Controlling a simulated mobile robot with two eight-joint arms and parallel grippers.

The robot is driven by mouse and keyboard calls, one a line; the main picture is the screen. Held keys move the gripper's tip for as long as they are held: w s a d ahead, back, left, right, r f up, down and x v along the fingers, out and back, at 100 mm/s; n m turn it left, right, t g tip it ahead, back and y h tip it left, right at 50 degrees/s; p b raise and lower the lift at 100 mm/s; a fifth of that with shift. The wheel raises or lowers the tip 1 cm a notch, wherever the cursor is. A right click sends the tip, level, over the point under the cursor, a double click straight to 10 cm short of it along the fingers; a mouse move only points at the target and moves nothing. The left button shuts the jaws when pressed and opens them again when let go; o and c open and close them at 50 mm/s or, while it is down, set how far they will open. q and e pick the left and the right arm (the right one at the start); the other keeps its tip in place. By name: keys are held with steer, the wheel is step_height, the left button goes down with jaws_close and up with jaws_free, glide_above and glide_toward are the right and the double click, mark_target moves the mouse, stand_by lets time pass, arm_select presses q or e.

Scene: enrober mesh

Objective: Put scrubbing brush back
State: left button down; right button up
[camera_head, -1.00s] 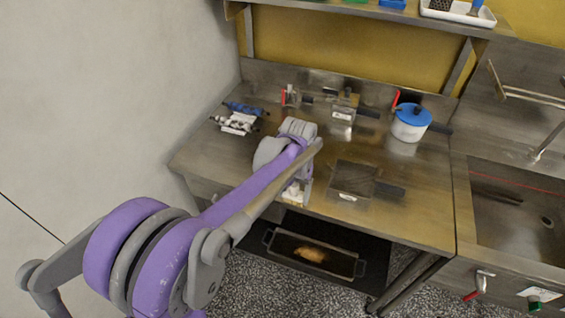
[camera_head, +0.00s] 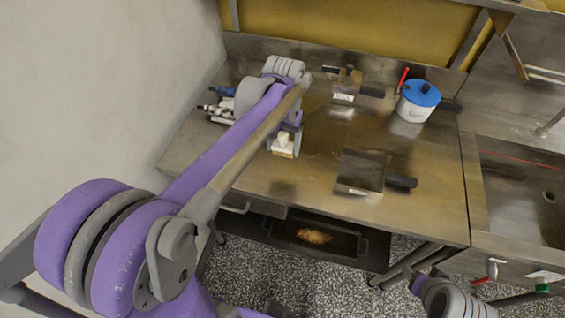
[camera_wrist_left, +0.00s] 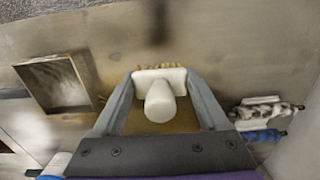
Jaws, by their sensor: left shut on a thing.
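The scrubbing brush (camera_head: 283,145) has a white body with a knob handle and tan bristles. My left gripper (camera_head: 284,138) is shut on it over the left part of the steel table, behind the front edge. In the left wrist view the brush (camera_wrist_left: 160,92) sits between the two grey fingers, knob towards the camera, with bristles showing beyond it. I cannot tell how far it is above the table. My right gripper is out of view; only part of my other arm shows at the lower right.
A square pan (camera_head: 361,172) lies right of the brush. Blue and white rollers (camera_head: 222,106) lie at the left. A sink (camera_head: 520,190) adjoins. The table's front middle is clear.

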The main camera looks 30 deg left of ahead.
arm_select(q)
glide_above(283, 172)
step_height(283, 172, down, 4)
steer(key=shift+f, duration=0.25)
steer(key=shift+w+f, duration=0.1)
steer(key=shift+f, duration=2.2)
steer(key=shift+f+b, duration=0.15)
steer(key=shift+b, duration=0.15)
steer(key=shift+c, duration=1.6)
jaws_free()
steer(key=shift+f, duration=0.1)
steer(key=o, duration=0.3)
